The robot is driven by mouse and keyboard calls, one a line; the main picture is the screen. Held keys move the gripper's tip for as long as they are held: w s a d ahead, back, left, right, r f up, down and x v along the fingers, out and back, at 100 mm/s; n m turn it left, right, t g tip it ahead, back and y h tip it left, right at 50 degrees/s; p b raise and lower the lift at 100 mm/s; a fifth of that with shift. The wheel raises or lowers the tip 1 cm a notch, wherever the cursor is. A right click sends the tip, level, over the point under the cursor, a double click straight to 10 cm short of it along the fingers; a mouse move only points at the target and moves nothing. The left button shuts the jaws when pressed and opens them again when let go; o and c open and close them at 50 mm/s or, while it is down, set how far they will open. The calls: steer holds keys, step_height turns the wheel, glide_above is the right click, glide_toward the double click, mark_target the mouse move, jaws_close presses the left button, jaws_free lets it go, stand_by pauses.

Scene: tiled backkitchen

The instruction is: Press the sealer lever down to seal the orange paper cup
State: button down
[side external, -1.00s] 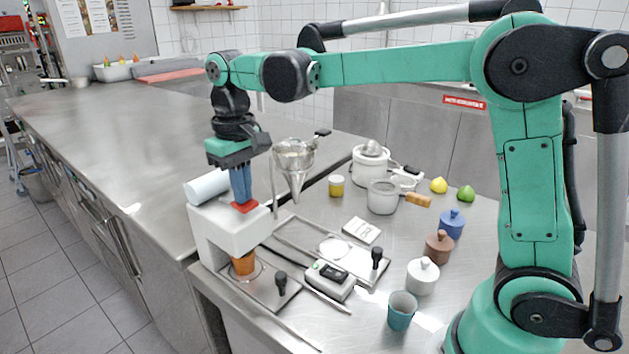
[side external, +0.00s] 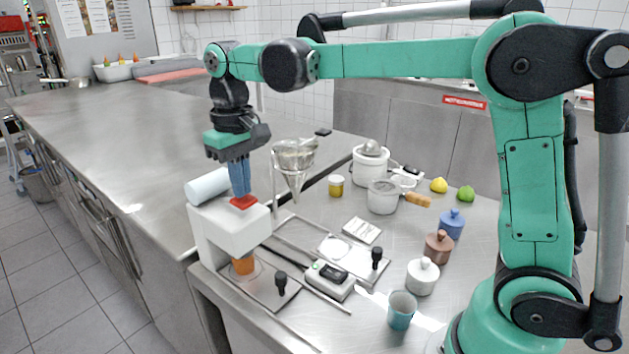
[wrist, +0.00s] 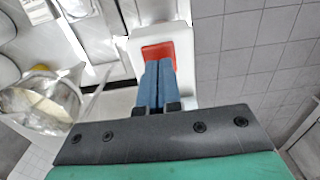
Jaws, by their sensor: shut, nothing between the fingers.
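The white sealer (side external: 228,230) stands at the near left corner of the counter, with a red pad (side external: 244,203) on top of its head. The orange paper cup (side external: 243,265) stands under the head, its upper part hidden by it. My gripper (side external: 240,194) is shut and empty, its blue fingers pointing down at the red pad. In the wrist view the fingertips (wrist: 158,62) overlap the red pad (wrist: 157,51). Whether they touch it or hover just above it I cannot tell.
A white roll (side external: 208,186) lies behind the sealer head. A scale (side external: 330,279), a blue cup (side external: 401,310) and lidded jars stand further right.

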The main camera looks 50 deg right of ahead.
steer(key=shift+r, duration=1.75)
steer(key=shift+s, duration=0.2)
steer(key=s+d+f+t, duration=0.3)
steer(key=s+f+t, duration=0.4)
steer(key=s, duration=0.3)
steer(key=shift+s+d+f, duration=0.2)
steer(key=shift+s+d, duration=0.05)
steer(key=shift+s, duration=0.05)
